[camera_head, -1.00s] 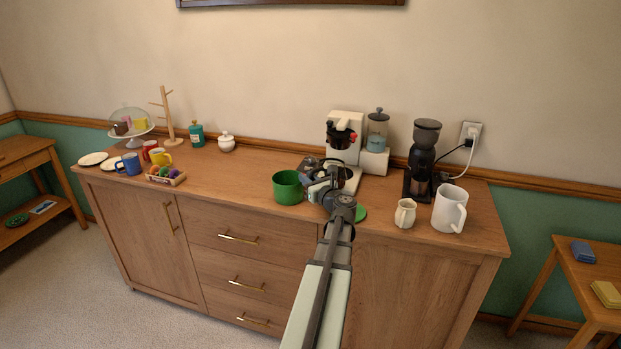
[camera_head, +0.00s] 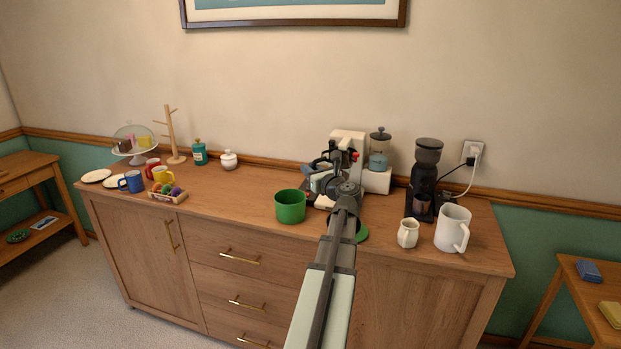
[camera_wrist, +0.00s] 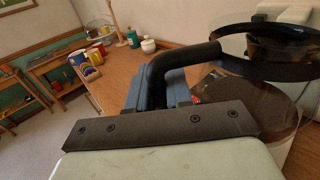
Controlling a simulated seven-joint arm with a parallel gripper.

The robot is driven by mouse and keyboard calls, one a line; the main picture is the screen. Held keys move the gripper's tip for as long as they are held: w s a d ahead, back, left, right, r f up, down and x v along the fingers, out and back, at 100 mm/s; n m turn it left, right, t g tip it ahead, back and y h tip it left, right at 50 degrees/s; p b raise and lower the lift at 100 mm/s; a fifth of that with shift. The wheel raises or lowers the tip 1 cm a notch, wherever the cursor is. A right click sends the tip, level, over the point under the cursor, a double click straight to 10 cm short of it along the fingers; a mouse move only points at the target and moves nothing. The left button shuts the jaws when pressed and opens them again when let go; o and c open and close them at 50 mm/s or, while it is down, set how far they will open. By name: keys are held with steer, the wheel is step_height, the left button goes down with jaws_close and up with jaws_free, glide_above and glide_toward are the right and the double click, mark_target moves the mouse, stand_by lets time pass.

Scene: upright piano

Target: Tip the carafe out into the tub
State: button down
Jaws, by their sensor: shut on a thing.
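The green tub (camera_head: 290,208) stands upright on the wooden sideboard, left of my gripper in the head view. My gripper (camera_wrist: 165,92) is shut on the black handle (camera_wrist: 180,60) of the carafe. In the wrist view the carafe (camera_wrist: 258,105) shows as brownish see-through glass with a black band at its top, right of the handle. In the head view my gripper (camera_head: 328,180) is in front of the coffee maker, right of and behind the tub. My arm hides most of the carafe there, and its contents cannot be told.
The white coffee maker (camera_head: 345,143) stands close behind my gripper. A dark grinder (camera_head: 424,175), a cream jug (camera_head: 408,233) and a white pitcher (camera_head: 452,228) are to the right. A green disc (camera_head: 362,233) lies beside my arm.

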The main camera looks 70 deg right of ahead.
step_height(320, 180, up, 9)
stand_by(1.0)
steer(key=shift+f, duration=0.1)
steer(key=w+a+f+n+t+y, duration=0.1)
steer(key=w+a+f, duration=0.2)
steer(key=w+a, duration=0.85)
steer(key=w+a+f+n+t+y, duration=0.1)
steer(key=w+a+f+y, duration=0.35)
steer(key=w, duration=1.15)
steer(key=w+a+f+n+t+h, duration=0.1)
steer(key=w+a+h, duration=0.1)
steer(key=w+a, duration=1)
steer(key=w+a+f+n+y, duration=0.1)
steer(key=w+a+y, duration=0.1)
steer(key=w+a, duration=0.65)
steer(key=w+a+f+n+y, duration=0.15)
steer(key=w+a, duration=0.35)
steer(key=a, duration=0.7)
steer(key=w+a+n+y, duration=0.1)
steer(key=a+y, duration=0.1)
steer(key=a, duration=1.1)
steer(key=w+a+n+t+y, duration=0.1)
steer(key=w+a+n+y, duration=0.1)
steer(key=a, duration=1.1)
steer(key=shift+w+a+y, duration=0.2)
steer(key=shift+w+y, duration=0.1)
steer(key=shift+y, duration=0.3)
steer(key=shift+r, duration=0.15)
